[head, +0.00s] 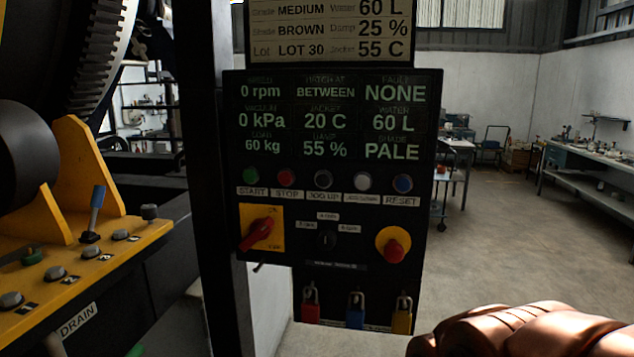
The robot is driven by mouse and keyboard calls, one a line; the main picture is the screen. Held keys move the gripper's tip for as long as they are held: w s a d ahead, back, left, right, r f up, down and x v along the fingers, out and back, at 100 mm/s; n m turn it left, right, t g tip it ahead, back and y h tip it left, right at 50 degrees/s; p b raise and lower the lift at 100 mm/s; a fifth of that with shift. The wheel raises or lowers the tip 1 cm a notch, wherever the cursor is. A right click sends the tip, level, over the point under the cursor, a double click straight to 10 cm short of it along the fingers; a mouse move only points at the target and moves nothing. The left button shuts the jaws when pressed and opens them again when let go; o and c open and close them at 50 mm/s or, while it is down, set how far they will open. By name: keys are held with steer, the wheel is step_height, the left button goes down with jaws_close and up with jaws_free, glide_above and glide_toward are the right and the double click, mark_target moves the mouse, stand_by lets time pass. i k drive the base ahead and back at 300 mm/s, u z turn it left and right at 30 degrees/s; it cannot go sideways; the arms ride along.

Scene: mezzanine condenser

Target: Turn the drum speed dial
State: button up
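The drum speed dial appears to be the small black knob (326,240) low in the middle of the black control panel (232,170). Three small labels sit around its upper side, and a label strip (335,265) lies below it; their print is too small to read surely. The dial is dark on dark, so its pointer direction cannot be told. The panel display (335,120) reads 0 rpm, hatch BETWEEN and fault NONE. My gripper is not in view, and nothing touches the dial.
A red rotary switch (258,233) on yellow is left of the dial; a red mushroom button (395,250) is right. Several push buttons run above, padlocks (355,311) hang below. A yellow console (75,275) with a blue-handled lever (95,210) stands left. Open floor (500,240) lies right.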

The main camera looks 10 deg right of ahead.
mark_target(326, 239)
steer(key=u, duration=0.55)
steer(key=k, duration=1.3)
steer(key=u, duration=1.1)
steer(key=i, duration=0.85)
steer(key=z, duration=0.55)
